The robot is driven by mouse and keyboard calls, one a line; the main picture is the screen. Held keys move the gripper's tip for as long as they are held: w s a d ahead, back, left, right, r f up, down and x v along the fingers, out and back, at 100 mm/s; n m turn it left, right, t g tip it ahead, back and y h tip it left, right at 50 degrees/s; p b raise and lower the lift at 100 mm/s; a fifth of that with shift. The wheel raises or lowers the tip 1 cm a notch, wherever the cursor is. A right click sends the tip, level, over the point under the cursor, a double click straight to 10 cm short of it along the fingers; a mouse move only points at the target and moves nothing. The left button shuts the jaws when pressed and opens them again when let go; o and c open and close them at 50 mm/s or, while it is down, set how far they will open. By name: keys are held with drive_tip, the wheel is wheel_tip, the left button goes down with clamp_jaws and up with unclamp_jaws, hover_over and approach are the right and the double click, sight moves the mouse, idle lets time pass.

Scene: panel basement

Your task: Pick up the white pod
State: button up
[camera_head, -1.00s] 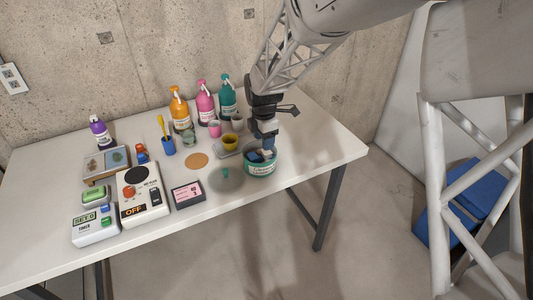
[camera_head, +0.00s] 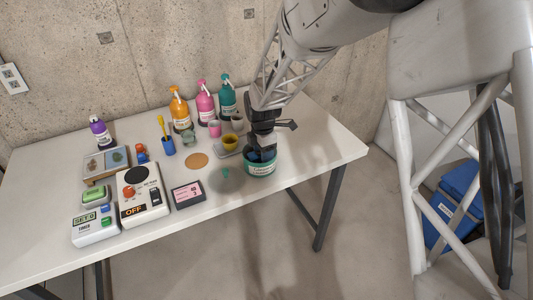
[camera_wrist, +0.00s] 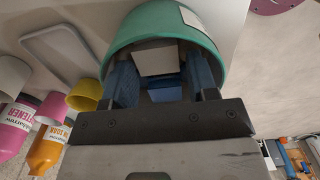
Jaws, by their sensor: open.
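The white pod (camera_wrist: 158,60) shows in the wrist view as a pale blocky shape inside the round green tub (camera_wrist: 213,40). In the head view the tub (camera_head: 262,169) stands near the table's right front, and my gripper hides the pod there. My gripper (camera_wrist: 163,76) is open, its blue fingers reaching down into the tub on either side of the pod. Whether the fingers touch it, I cannot tell. A blue-grey surface shows between the fingers, closer to the palm.
Left of the tub are a yellow cup (camera_head: 230,142) on a grey tray, a cork disc (camera_head: 197,161) and a pink-screened box (camera_head: 187,194). Pump bottles (camera_head: 205,103) stand behind. A white device (camera_head: 142,196) and a timer (camera_head: 95,225) are at left. The table's right end is clear.

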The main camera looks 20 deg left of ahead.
drive_tip(key=c, duration=0.7)
drive_tip(key=shift+r, duration=0.15)
drive_tip(key=shift+r, duration=0.55)
drive_tip(key=shift+s+d+r, duration=0.1)
drive_tip(key=shift+s+r, duration=0.1)
drive_tip(key=shift+r, duration=0.4)
drive_tip(key=shift+s+d+r, duration=0.1)
drive_tip(key=shift+s+r, duration=0.05)
drive_tip(key=shift+r, duration=0.4)
drive_tip(key=s+d, duration=0.2)
drive_tip(key=s, duration=0.2)
drive_tip(key=s+d+r, duration=0.1)
drive_tip(key=s+d, duration=0.2)
drive_tip(key=s, duration=0.1)
drive_tip(key=s+d, duration=0.3)
drive_tip(key=s, duration=0.1)
drive_tip(key=shift+s+d+r, duration=0.15)
drive_tip(key=shift+s+d, duration=0.1)
drive_tip(key=shift+s, duration=0.05)
